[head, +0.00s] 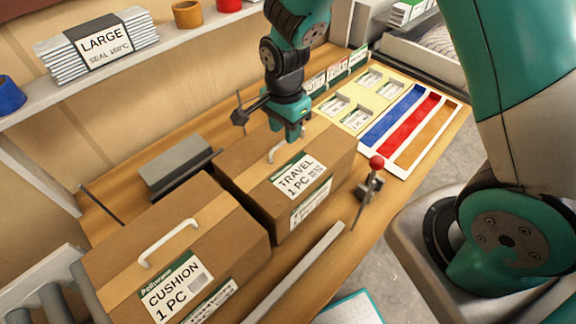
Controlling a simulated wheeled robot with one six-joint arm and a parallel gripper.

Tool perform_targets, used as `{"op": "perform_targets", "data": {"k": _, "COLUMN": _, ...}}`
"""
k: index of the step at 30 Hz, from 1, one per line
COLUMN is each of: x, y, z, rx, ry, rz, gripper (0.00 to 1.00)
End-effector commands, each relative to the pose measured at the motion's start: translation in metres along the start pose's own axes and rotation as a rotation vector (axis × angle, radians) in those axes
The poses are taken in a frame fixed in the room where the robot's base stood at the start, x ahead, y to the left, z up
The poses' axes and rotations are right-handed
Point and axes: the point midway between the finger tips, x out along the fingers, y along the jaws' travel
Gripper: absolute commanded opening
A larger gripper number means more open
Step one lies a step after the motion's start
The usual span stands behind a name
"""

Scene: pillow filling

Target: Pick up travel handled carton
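The travel handled carton (264,196) is a brown box with a white and green label reading "TRAVEL 1 PC". It stands on the wooden bench in the middle of the head view. Its pale handle (276,155) sticks up from the top. My gripper (293,134) points down over the carton top, at the far end of the handle. The teal fingers overlap that end in the picture. I cannot tell whether they touch the handle or how far apart they are.
A larger cushion carton (226,226) with a white handle stands close at the left. A red-knobbed lever (376,163) is right of the travel carton. A grey block (180,160) lies behind. A tray of coloured strips (452,115) and a yellow card board (383,88) lie at the right.

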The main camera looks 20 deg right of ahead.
Motion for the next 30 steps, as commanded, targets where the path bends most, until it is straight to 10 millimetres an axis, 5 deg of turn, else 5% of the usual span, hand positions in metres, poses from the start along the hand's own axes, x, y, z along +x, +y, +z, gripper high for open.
{"op": "perform_targets", "data": {"k": 9, "x": 0.038, "y": 0.000, "z": -0.008, "rx": 0.000, "ry": 0.000, "rz": 0.003, "gripper": 0.38}}
{"op": "perform_targets", "data": {"k": 17, "x": 0.043, "y": 0.000, "z": -0.008, "rx": 0.000, "ry": 0.000, "rz": 0.000, "gripper": 0.38}}
{"op": "perform_targets", "data": {"k": 23, "x": 0.043, "y": 0.000, "z": -0.008, "rx": 0.000, "ry": 0.000, "rz": 0.000, "gripper": 0.00}}
{"op": "perform_targets", "data": {"k": 30, "x": 0.043, "y": 0.000, "z": -0.008, "rx": 0.000, "ry": 0.000, "rz": 0.000, "gripper": 0.00}}
